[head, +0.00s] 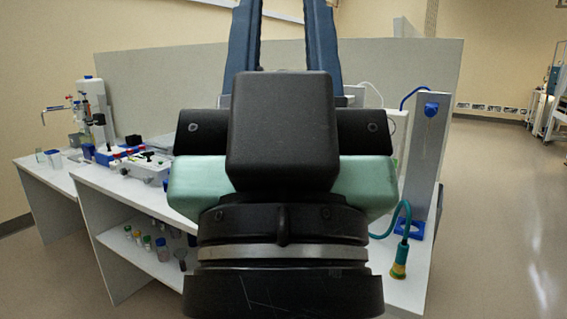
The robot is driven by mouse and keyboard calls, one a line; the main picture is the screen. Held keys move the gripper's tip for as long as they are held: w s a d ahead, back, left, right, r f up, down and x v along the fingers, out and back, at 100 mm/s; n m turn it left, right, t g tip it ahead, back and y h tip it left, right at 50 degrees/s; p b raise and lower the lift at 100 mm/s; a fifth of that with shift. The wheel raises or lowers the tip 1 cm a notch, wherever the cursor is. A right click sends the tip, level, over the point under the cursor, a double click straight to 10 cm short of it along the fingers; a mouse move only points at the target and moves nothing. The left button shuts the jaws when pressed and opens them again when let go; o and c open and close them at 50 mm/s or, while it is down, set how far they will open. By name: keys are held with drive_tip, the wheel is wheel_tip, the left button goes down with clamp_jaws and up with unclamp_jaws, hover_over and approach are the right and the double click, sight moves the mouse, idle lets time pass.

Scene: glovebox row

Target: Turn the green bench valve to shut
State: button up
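My gripper (283,12) fills the middle of the head view, with a black housing, mint-green sides and two blue fingers pointing up. The fingers stand well apart with only wall showing between them, so it looks open and empty; their tips run out of the top of the picture. I cannot make out a green bench valve. The middle of the bench (128,190) is hidden behind my gripper. A blue knob (431,109) sits on a grey upright panel (428,150) at the right end.
Lab apparatus (92,105) and a control box (140,165) stand at left. Small bottles (162,249) stand on the lower shelf. A grey partition (165,85) backs the bench. The right floor (500,200) is clear.

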wheel_tip(320, 180, up, 14)
drive_tip(key=p, duration=1.2)
drive_tip(key=shift+r, duration=0.2)
